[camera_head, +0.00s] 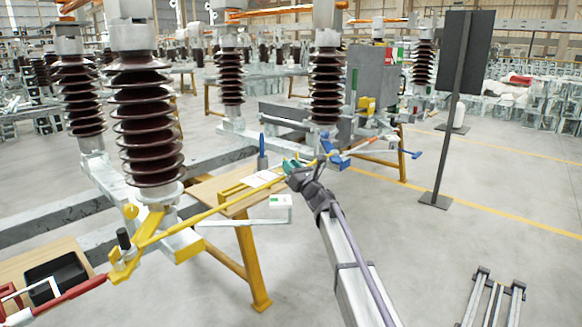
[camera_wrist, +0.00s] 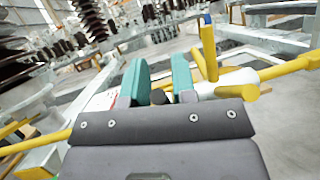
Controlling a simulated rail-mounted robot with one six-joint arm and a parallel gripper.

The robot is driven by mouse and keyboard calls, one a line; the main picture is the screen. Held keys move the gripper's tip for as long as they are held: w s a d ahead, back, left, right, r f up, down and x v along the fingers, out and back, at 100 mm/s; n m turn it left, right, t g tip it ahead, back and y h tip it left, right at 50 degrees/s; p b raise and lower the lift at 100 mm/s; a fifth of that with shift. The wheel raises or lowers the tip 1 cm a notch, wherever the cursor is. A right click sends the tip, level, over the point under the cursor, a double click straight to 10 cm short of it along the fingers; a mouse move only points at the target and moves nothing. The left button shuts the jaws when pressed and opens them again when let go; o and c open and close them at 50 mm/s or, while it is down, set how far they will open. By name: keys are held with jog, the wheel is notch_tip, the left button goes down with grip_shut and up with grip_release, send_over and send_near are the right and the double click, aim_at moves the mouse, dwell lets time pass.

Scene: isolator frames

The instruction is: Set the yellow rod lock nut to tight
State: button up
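The yellow rod (camera_head: 215,211) runs from the yellow bracket (camera_head: 125,262) at the lower left up to my gripper (camera_head: 291,165). In the wrist view the rod (camera_wrist: 35,144) shows left of my gripper (camera_wrist: 160,82), and a yellow and white rod part (camera_wrist: 205,92) shows on the right. The two teal fingers stand apart at the rod. A small dark rounded piece (camera_wrist: 160,97) shows between them; it may be the lock nut, but I cannot tell. Whether the fingers press on it is not clear. The palm hides the rod's middle.
A wooden-topped yellow bench (camera_head: 207,190) with a paper sheet (camera_head: 262,179) stands under the rod. Brown insulators (camera_head: 143,120) rise at the left and back. A black panel stand (camera_head: 460,80) is at the right. The floor (camera_head: 470,240) right of my arm is mostly clear.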

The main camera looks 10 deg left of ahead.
grip_shut()
